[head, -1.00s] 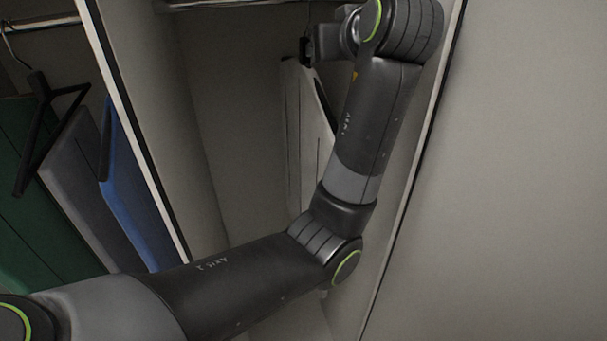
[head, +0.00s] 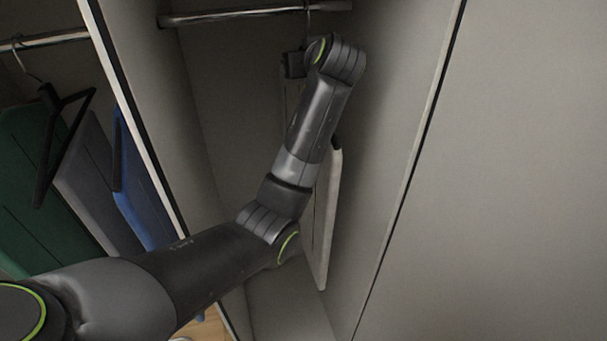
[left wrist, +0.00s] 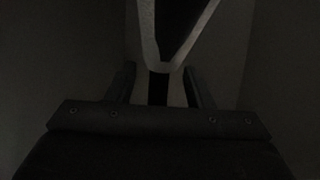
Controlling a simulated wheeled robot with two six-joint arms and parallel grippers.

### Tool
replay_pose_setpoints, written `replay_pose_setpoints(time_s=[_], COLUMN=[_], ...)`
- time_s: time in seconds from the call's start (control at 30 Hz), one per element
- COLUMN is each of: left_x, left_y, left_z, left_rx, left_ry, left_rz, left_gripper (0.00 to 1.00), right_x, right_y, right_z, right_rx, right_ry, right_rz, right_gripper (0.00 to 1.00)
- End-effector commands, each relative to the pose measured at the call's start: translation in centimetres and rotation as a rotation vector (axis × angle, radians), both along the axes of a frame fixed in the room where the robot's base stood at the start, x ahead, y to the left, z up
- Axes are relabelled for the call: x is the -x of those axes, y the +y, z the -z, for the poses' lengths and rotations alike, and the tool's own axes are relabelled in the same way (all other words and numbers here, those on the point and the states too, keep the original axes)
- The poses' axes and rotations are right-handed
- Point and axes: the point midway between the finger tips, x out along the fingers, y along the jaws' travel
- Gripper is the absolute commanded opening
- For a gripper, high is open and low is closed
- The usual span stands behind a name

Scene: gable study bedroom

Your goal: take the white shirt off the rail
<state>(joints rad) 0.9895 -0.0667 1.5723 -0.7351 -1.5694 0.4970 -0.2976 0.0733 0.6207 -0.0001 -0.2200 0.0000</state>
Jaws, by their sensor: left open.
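The white shirt (head: 326,225) hangs in the right-hand wardrobe bay, a thin pale panel partly hidden behind my left arm. Its hook (head: 308,22) rises to the metal rail (head: 240,15). My left gripper (head: 293,65) is high in the bay, just under the rail and near the hook; its fingertips are hard to see there. In the dark left wrist view, my left gripper (left wrist: 160,85) has its two fingers apart. A pale V-shaped edge (left wrist: 148,35) lies just ahead, with a pale and dark strip between the fingers. I cannot tell whether they touch it. My right gripper is not in view.
A pale divider (head: 130,120) separates this bay from the left one. There, green (head: 35,180), grey (head: 90,185) and blue (head: 140,195) garments hang, with a black hanger (head: 55,140). The bay's right side wall (head: 385,140) stands close to the shirt.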

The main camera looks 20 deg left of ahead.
Motion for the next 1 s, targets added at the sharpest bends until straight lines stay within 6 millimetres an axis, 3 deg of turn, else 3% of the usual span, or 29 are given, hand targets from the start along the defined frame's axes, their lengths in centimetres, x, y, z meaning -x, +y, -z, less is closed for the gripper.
replay_pose_setpoints(time_s=[0.27,0.6,1.0], left_x=[-0.18,-0.15,-0.15], left_y=[0.1,0.08,0.07], left_z=[0.12,0.09,-0.05], left_rx=[0.001,0.001,0.0], left_ry=[-0.002,-0.002,-0.005], left_rz=[0.001,0.001,0.001], left_gripper=[0.45,0.0,0.0], right_x=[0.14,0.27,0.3], right_y=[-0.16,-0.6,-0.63], right_z=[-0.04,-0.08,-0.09], right_rx=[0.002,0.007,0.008], right_ry=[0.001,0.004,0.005], right_rz=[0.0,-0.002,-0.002], right_gripper=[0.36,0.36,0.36])
